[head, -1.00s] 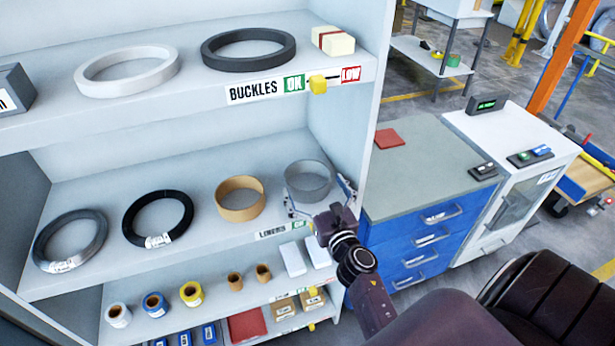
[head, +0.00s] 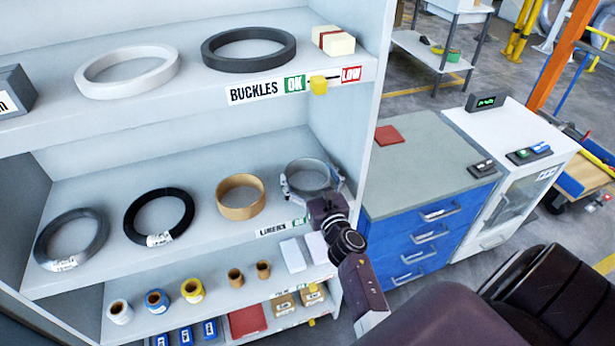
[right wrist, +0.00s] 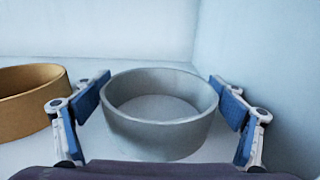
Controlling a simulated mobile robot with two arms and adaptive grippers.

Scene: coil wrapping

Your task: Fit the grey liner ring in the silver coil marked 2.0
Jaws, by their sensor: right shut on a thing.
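The grey liner ring (head: 307,180) stands on the middle shelf at its right end, above a "LINERS OK" label. My right gripper (head: 313,187) is shut on it, one finger on each side. In the right wrist view the ring (right wrist: 160,135) sits upright between the blue finger pads of my right gripper (right wrist: 160,82), and its bottom appears to rest on the shelf. A grey coil (head: 45,240) with a small label lies at the left of the same shelf; I cannot read its label. I see no coil clearly marked 2.0. My left gripper is not in view.
A tan ring (head: 240,207) stands just left of the liner, with a black coil (head: 133,232) beyond it. The shelf's side wall (head: 345,130) is close on the right. The upper shelf (head: 190,108) hangs above. A blue drawer cabinet (head: 425,240) stands right of the shelving.

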